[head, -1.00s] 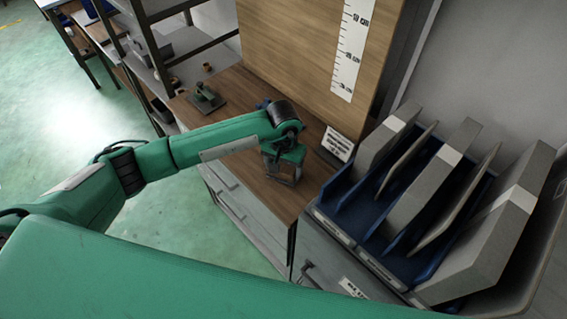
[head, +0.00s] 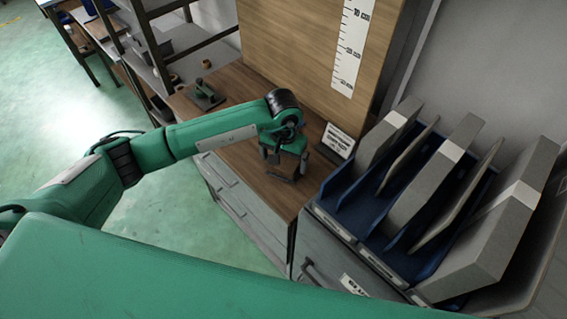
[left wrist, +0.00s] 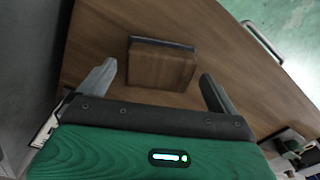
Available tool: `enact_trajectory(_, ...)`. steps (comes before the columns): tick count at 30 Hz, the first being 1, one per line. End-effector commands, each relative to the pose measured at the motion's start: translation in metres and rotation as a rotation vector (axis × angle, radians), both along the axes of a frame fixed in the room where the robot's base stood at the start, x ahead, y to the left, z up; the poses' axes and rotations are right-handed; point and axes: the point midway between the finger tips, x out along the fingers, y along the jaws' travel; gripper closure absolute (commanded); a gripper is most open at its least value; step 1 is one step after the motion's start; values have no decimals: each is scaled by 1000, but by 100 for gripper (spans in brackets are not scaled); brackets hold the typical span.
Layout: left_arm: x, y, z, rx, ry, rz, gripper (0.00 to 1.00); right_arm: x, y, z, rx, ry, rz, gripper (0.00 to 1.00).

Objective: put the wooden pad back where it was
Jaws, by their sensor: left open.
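The wooden pad (left wrist: 162,68) is a small brown block with a dark edge strip, lying on the wooden bench top (head: 240,160). In the left wrist view it sits between and just beyond the two fingertips, with a gap on each side. My left gripper (head: 286,165) is open and empty above the bench, close to the pad; it also shows in the left wrist view (left wrist: 160,76). In the head view the pad is mostly hidden by the gripper, with only a dark edge visible below the fingers. My right gripper is out of view.
A white label sign (head: 338,141) stands right of the gripper. A blue rack (head: 338,178) with several upright grey panels is at the right. A wooden backboard (head: 290,40) with a scale rises behind.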

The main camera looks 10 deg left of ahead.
Motion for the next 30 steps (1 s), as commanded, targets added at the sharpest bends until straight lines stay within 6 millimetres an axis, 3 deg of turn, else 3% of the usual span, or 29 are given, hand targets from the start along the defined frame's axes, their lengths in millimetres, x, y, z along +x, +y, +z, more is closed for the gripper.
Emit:
enact_trajectory(6,1,0,40,0,-7,-1,4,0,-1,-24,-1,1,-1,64)
enact_trajectory(15,0,0,87,-1,-3,-1,4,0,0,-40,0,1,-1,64)
enact_trajectory(21,0,0,99,0,-1,-1,4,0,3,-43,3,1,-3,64)
enact_trajectory(30,0,0,100,0,0,0,4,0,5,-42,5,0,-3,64)
